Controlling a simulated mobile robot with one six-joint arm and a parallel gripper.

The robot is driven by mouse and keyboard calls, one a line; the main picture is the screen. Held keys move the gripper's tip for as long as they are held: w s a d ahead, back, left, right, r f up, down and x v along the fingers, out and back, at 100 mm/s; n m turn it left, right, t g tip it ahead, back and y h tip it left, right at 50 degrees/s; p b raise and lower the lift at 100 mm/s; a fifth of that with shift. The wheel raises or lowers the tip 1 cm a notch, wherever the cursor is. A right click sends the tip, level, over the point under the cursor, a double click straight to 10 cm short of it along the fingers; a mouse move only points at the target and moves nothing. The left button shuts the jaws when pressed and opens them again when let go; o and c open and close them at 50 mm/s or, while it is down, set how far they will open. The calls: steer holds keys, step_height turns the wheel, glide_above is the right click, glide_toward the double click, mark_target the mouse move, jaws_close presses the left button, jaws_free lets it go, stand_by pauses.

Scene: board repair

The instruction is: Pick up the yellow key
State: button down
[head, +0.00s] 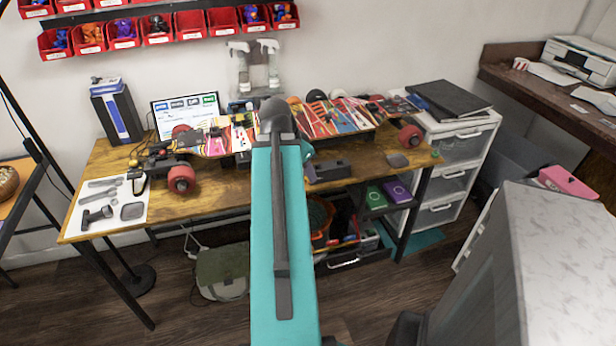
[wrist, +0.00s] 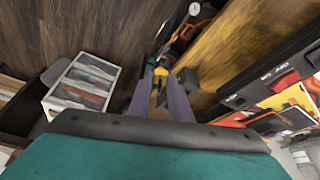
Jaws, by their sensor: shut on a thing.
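My gripper (wrist: 161,80) shows in the wrist view, with its two greyish fingers reaching away from the camera. It is shut on a small yellow thing at the fingertips, which looks like the yellow key (wrist: 161,71). Only a small part of the key shows, and its full shape is hidden between the fingers. The wooden workbench (wrist: 225,50) lies to the right of the fingers in the wrist view. In the head view my teal arm covers the middle of the picture, and neither the fingertips nor the held key can be made out.
A colourful skateboard with red wheels (head: 181,179) lies on the workbench (head: 228,189). A white mat (head: 100,215) with tools is at the bench's left. A white drawer unit (head: 440,215) stands at the right end. Shelves under the bench hold green and purple boxes (head: 397,191).

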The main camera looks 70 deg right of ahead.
steer(key=a+b, duration=0.1)
steer(key=b, duration=0.1)
steer(key=a+b, duration=0.1)
steer(key=b, duration=0.2)
steer(key=a+b, duration=0.1)
steer(key=b, duration=0.2)
steer(key=shift+s+a, duration=0.25)
steer(key=shift+s, duration=0.05)
steer(key=shift+a+r+b, duration=0.1)
steer(key=shift+r+b, duration=0.05)
steer(key=shift+b, duration=0.15)
steer(key=shift+r+p, duration=0.6)
steer(key=shift+p, duration=0.2)
stand_by(0.7)
